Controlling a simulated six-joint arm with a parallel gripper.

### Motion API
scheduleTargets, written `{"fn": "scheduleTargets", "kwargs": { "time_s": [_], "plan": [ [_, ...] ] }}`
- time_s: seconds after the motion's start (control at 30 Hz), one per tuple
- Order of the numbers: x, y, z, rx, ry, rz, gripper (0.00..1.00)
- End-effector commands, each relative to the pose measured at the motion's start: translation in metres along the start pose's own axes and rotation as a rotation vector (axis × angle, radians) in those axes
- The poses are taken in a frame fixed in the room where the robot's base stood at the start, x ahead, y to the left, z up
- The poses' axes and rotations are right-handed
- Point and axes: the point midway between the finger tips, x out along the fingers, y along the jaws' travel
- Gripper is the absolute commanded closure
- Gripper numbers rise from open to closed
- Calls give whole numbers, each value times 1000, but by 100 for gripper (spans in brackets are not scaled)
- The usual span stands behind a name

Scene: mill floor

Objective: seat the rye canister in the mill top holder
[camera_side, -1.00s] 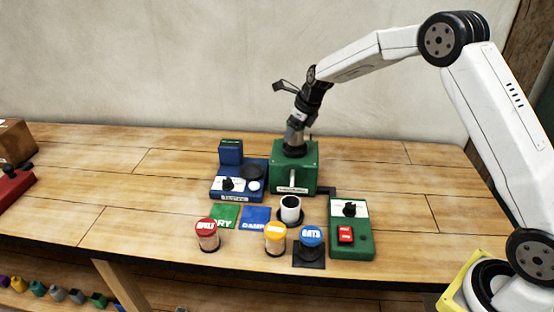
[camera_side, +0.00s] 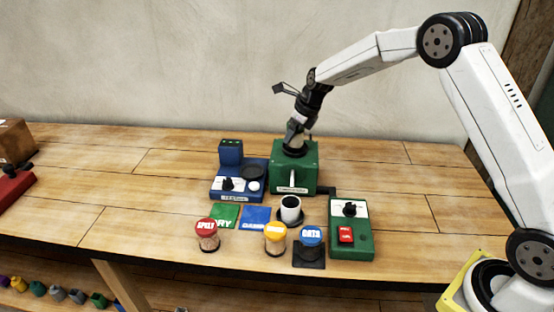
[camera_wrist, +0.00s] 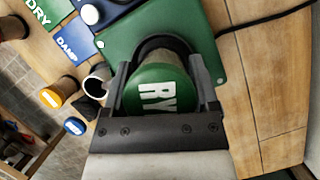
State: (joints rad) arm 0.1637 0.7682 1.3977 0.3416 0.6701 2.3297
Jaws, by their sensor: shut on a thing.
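The rye canister (camera_wrist: 160,90) has a green lid with white letters, partly cut off by my gripper in the wrist view. My gripper (camera_side: 297,140) is shut on it, with one finger on each side of the lid. The canister stands at the black ring-shaped top holder (camera_side: 294,150) of the green mill (camera_side: 296,178). The holder's dark ring (camera_wrist: 152,44) curves around the canister's far side in the wrist view. How deep the canister sits in the holder is hidden by my gripper.
In front stand a white cup (camera_side: 290,205), a red-lidded canister (camera_side: 207,235), a yellow-lidded canister (camera_side: 275,238) and a blue-lidded canister (camera_side: 311,241). A blue device (camera_side: 238,185) is left of the mill, a green switch box (camera_side: 352,235) front right. The bench is clear farther right.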

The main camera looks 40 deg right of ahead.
Motion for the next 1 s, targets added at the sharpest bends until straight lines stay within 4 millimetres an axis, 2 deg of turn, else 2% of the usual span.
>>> {"fn": "scheduleTargets", "kwargs": {
  "time_s": [1.0],
  "plan": [
    [5,0,-2,0,-1,-1,97]
  ]
}}
